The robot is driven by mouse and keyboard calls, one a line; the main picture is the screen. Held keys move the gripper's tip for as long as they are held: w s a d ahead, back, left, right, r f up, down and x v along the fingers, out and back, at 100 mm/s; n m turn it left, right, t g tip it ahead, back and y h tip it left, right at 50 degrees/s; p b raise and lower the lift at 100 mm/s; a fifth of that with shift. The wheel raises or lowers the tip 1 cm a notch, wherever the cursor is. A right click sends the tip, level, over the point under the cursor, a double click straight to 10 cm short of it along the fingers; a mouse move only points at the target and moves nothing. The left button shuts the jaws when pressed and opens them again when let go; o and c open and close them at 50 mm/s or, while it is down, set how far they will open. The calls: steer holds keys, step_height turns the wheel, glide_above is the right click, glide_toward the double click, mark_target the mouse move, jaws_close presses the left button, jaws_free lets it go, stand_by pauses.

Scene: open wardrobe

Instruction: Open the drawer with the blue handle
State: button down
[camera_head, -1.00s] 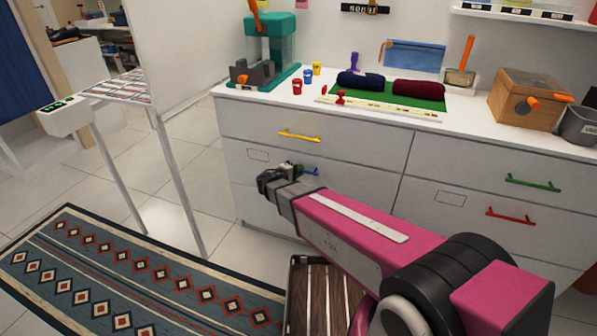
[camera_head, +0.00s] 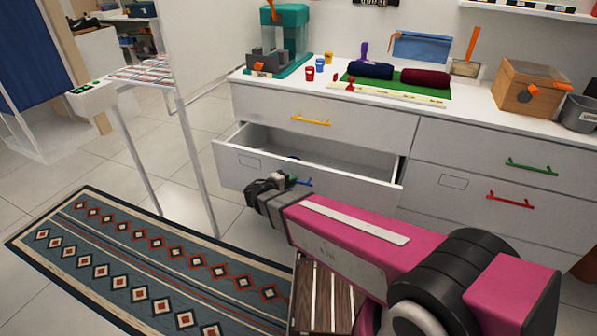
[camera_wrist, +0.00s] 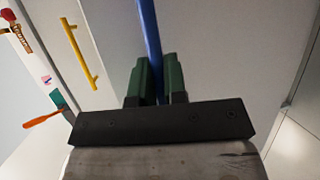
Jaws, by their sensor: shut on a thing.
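The drawer with the blue handle (camera_head: 230,160) is pulled well out of the white cabinet, below the drawer with the yellow handle. Its inside shows, with a small dark blue thing partly seen near the front panel. The blue handle (camera_head: 300,181) sits on its front, partly hidden by my gripper (camera_head: 284,181). In the wrist view the blue handle (camera_wrist: 149,40) runs between the two green fingers of my gripper (camera_wrist: 157,82), which is shut on it.
The yellow-handled drawer (camera_head: 270,112) above is closed. Closed drawers with green (camera_head: 530,166) and red (camera_head: 510,200) handles are at the right. A wooden slatted crate (camera_head: 318,295) stands below my arm. A patterned rug (camera_head: 150,265) covers the floor at left.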

steer(key=s+a, duration=0.2)
steer(key=s, duration=0.5)
steer(key=s+a, duration=0.3)
steer(key=s, duration=0.4)
steer(key=shift+s, duration=0.4)
steer(key=c, duration=1.2)
jaws_free()
steer(key=v, duration=1)
steer(key=shift+s+a, duration=0.25)
steer(key=shift+s, duration=0.05)
